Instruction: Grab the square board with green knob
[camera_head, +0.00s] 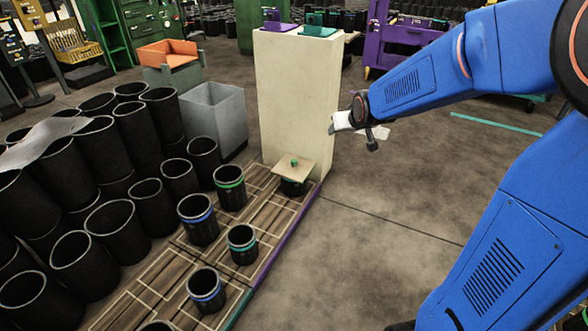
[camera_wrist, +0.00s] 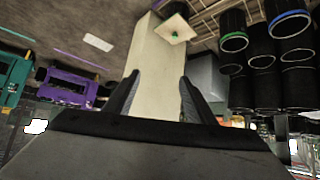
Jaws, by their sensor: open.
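The square board (camera_head: 287,170) is pale tan with a small green knob (camera_head: 294,162) on top. It lies, slightly tilted, on a black sleeve (camera_head: 293,187) beside the foot of a cream pillar. My gripper (camera_head: 374,140) hangs in the air to the right of the pillar, above and apart from the board. In the wrist view its two dark fingers (camera_wrist: 156,92) are spread with nothing between them.
The cream pillar (camera_head: 290,95) stands left of my gripper, with purple and teal plates with knobs on top. Banded black sleeves (camera_head: 229,187) stand on the wooden pallet (camera_head: 270,222). A grey bin (camera_head: 214,118) is behind. The floor at right is mostly clear.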

